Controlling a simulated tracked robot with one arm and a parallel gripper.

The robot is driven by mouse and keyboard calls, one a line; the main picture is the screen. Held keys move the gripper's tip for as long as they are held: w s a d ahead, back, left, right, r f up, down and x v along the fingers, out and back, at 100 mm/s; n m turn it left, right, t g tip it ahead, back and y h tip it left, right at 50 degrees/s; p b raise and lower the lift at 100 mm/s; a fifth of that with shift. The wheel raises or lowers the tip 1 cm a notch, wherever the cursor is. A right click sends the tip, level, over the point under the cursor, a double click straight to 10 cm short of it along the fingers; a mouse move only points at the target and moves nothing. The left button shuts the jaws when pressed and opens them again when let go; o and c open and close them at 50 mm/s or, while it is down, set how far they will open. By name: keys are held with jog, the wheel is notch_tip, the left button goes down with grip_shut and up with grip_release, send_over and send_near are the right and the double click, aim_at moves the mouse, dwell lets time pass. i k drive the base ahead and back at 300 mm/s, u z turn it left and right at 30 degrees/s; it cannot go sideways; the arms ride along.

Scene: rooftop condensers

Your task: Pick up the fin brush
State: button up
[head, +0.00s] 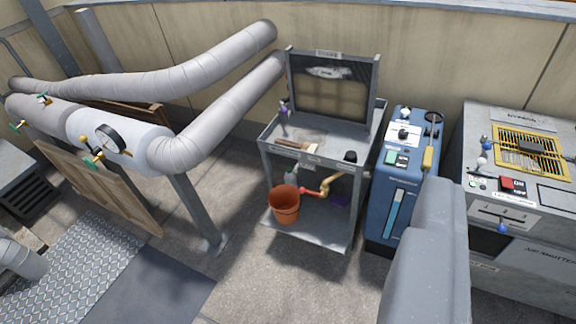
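What looks like the fin brush (297,146), a small item with a brown handle and a paler end, lies on the top tray of a grey metal stand (268,148) near the middle of the head view. It lies near the tray's front edge and is small in the picture, so its bristles are not clear. A grey part of my own arm fills the lower right. My gripper's fingers do not show.
The stand has a dark upright panel (333,85), a black knob-like item (350,157) and, below, an orange bucket (285,205). A blue cabinet (385,225) and a grey control unit (530,225) stand right. Insulated pipes (170,85) run left. Floor before the stand is open.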

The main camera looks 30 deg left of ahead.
aim_at(307, 146)
jog(key=u, duration=0.8)
jog(key=i, duration=2.45)
jog(key=z, duration=0.4)
